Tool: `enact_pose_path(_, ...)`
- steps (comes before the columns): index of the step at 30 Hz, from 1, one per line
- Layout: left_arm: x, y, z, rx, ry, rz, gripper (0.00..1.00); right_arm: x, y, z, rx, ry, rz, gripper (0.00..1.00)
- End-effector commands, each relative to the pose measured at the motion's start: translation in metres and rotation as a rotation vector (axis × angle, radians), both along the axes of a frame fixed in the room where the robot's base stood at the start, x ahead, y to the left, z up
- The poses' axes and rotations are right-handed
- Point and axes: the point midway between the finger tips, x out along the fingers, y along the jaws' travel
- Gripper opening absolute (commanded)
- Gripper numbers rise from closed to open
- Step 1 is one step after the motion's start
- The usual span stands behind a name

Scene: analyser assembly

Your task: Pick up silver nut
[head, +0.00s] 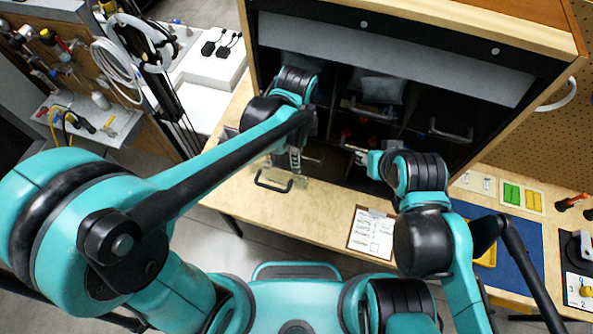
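I cannot make out a silver nut in the head view. My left gripper (293,160) reaches down at the front of the dark shelf cabinet (362,24), over a clear bin with a black handle (273,181) at the table's edge. The arm covers most of this gripper, so its finger opening is unclear. My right gripper (358,153) points left into a dark lower compartment, near small red items (347,136). Its fingers are small and dim, and I cannot see whether they hold anything. The insides of the bins are mostly hidden or dark.
Bin handles (450,131) front other compartments. A clipboard with a sheet (372,232) lies on the wooden table. A blue mat (520,250) and green and yellow pieces (513,194) are at the right. A pegboard (545,130) stands beside the cabinet.

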Motion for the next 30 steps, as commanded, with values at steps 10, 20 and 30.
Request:
enact_pose_path(10, -0.004, 0.0, -0.048, 0.0, 0.0, 0.0, 0.32, 0.0, 0.0, -0.009, 0.0, 0.0, 0.0, 0.4)
enact_pose_path(20, -0.003, 0.0, -0.067, 0.0, 0.0, 0.0, 0.32, 0.0, 0.0, -0.011, 0.0, 0.0, 0.0, 0.4)
enact_pose_path(30, -0.004, 0.0, -0.067, 0.0, 0.0, 0.0, 0.0, 0.0, 0.0, -0.011, 0.0, 0.0, 0.0, 0.4)
